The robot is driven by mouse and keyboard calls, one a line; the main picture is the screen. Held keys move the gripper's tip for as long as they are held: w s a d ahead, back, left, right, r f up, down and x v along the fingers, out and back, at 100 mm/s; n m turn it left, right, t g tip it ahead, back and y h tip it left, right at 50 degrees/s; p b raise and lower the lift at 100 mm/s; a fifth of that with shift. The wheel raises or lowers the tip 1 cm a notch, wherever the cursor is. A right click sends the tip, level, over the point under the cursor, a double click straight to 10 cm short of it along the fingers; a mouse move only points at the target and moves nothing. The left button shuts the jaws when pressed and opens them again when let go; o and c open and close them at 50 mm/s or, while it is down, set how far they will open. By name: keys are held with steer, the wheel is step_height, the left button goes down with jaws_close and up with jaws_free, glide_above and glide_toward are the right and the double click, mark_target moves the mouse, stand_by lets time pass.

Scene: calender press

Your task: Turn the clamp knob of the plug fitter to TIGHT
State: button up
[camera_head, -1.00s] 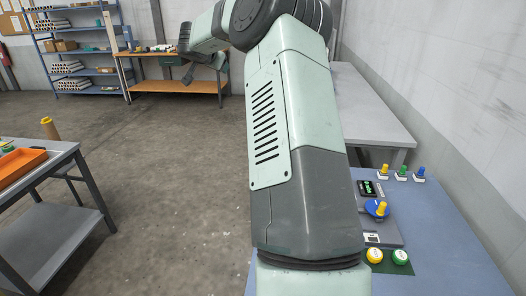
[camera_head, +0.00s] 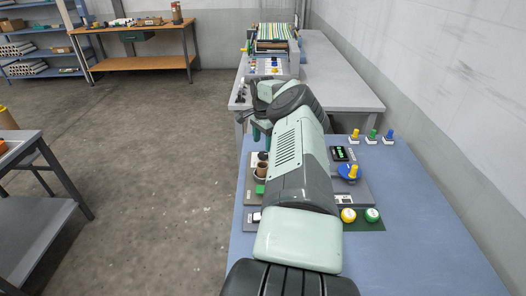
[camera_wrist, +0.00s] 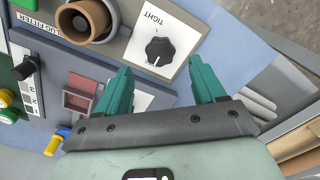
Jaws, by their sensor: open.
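The black clamp knob (camera_wrist: 160,51) sits on a white plate marked TIGHT in the wrist view. The word is above the knob in the picture; a pale mark shows on the knob's lower side. My gripper (camera_wrist: 159,68) has two teal fingers, spread apart and empty, with the knob just beyond their tips, roughly between them. No contact is visible. The plug fitter (camera_wrist: 118,50) is a grey unit with a brown cylinder in a dark ring. In the head view, my gripper (camera_head: 262,134) is over the far side of the plug fitter (camera_head: 249,184); my arm hides part of it and the knob.
The blue bench (camera_head: 425,225) also carries a blue knob with a yellow handle (camera_head: 350,172), yellow and green buttons (camera_head: 360,215) and several coloured switches (camera_head: 372,136). A grey table (camera_head: 345,85) with a striped machine stands behind. Open floor lies left.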

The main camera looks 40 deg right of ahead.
mark_target(263, 154)
step_height(263, 154, down, 5)
steer(key=shift+f, duration=0.1)
stand_by(0.3)
steer(key=c, duration=1.1)
steer(key=shift+o, duration=0.2)
